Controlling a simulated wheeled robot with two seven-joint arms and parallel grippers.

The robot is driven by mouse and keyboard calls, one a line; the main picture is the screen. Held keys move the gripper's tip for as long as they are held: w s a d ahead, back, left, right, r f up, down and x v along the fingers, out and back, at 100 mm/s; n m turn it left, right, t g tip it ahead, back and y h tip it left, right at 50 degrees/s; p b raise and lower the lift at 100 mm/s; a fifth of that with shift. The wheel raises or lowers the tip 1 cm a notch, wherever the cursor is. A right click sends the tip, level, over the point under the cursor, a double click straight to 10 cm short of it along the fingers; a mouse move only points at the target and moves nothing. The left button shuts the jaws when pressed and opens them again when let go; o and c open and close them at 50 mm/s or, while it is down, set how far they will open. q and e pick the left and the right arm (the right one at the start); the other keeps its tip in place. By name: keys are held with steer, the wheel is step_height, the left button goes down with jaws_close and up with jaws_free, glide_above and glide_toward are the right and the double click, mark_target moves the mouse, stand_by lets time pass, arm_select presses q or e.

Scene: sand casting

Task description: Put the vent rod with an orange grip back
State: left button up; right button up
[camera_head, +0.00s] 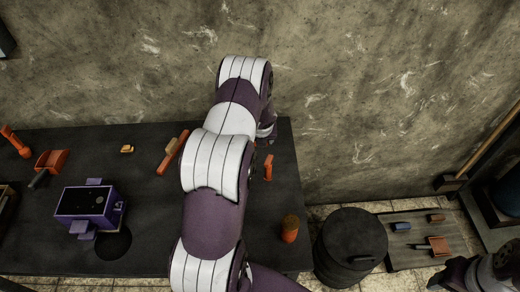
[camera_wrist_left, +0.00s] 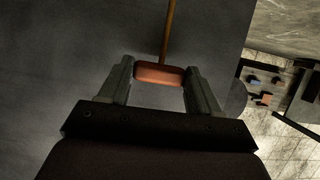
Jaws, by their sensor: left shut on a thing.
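The vent rod with an orange grip (camera_wrist_left: 158,73) shows in the left wrist view. Its thin brownish rod runs from the grip up to the top edge of that view, where its far end is out of frame. My left gripper (camera_wrist_left: 160,84) is shut on the orange grip, with one finger at each end of it. In the head view my left arm covers most of that hand. A small orange piece (camera_head: 268,167) shows just right of the arm; I cannot tell there whether it is the held grip. My right gripper (camera_head: 446,280) is at the lower right, its fingers unclear.
The dark table (camera_head: 150,258) holds a purple flask (camera_head: 108,214), an orange scoop (camera_head: 52,160), a long orange-and-tan tool (camera_head: 172,152) and an orange cylinder with a brown top (camera_head: 290,230) near the right edge. A dark drum (camera_head: 350,245) and a floor board (camera_head: 400,258) with tools stand right.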

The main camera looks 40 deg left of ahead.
arm_select(q)
step_height(320, 180, down, 3)
steer(key=shift+a+r, duration=0.1)
arm_select(e)
steer(key=shift+f, duration=0.45)
arm_select(q)
steer(key=o, duration=1.1)
steer(key=shift+c, duration=0.2)
arm_select(e)
steer(key=shift+f, duration=0.1)
